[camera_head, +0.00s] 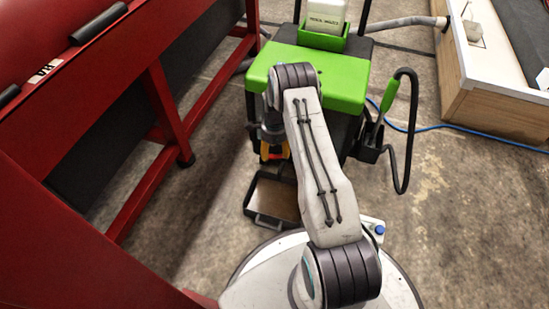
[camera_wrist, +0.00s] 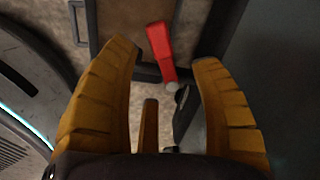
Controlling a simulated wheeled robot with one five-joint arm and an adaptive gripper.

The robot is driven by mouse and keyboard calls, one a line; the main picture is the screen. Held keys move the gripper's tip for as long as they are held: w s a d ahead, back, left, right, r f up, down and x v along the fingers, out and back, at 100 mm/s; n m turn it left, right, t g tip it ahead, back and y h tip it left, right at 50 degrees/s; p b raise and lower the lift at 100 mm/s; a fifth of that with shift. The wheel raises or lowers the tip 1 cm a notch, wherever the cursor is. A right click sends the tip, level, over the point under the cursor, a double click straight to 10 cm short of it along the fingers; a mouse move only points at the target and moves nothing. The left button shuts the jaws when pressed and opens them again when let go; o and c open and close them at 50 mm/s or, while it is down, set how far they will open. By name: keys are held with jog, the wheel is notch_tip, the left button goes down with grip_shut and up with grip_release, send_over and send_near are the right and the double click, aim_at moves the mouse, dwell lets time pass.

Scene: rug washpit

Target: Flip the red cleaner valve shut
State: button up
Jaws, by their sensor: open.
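The red valve handle (camera_wrist: 161,48) shows in the wrist view, just beyond my fingertips and between them. It is a short red lever, slightly tilted, with its lower end at a small pale pivot. My gripper (camera_wrist: 168,62) is open, with one yellow finger on each side, and nothing is held. The green-topped cleaner (camera_head: 340,82) stands ahead in the head view. There my gripper (camera_head: 272,152) is mostly hidden behind my arm, low at the cleaner's front.
A brown tray with a dark frame (camera_head: 276,199) lies on the floor below my gripper. A red frame (camera_head: 165,110) stands close on the left. A green-handled wand (camera_head: 390,95) with a black hose is on the cleaner's right. A wooden-sided platform (camera_head: 495,112) is at the right.

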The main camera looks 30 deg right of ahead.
aim_at(275, 157)
jog(key=shift+f+b, duration=0.55)
jog(key=shift+f, duration=1.05)
jog(key=shift+o, duration=0.2)
grip_shut()
